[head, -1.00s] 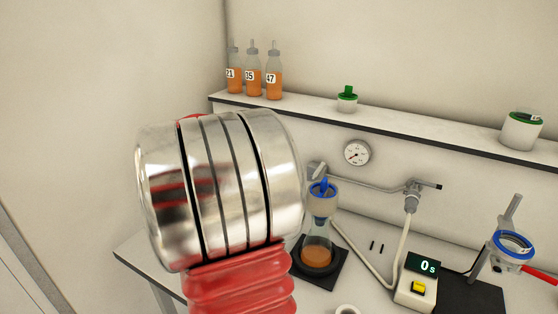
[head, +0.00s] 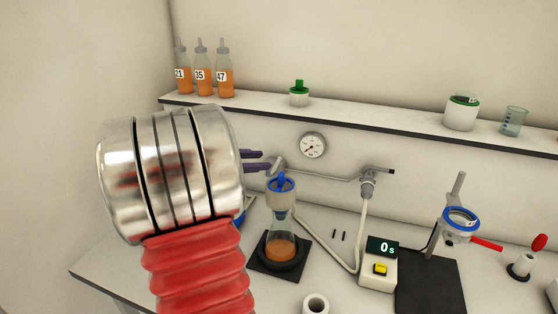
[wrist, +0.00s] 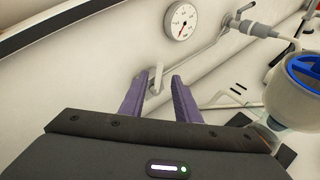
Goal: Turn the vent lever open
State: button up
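A small light grey lever (head: 277,165) sits at the left end of the thin wall pipe (head: 325,177), below the round gauge. In the wrist view the lever (wrist: 156,79) shows between the tips of my two purple fingers. My gripper (head: 263,160) is open, with its fingertips just left of the lever in the head view. I cannot tell whether a finger touches it. My arm hides the rest of the gripper in the head view.
A flask with a blue-rimmed funnel (head: 281,215) stands close below the lever, and the funnel also shows at the right in the wrist view (wrist: 306,85). A timer box (head: 379,275) and stand (head: 457,200) are farther right. The shelf (head: 330,122) runs above.

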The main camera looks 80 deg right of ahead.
aim_at(278, 160)
jog(key=x, duration=0.9)
jog(key=shift+d, duration=0.1)
grip_shut()
dwell(0.5)
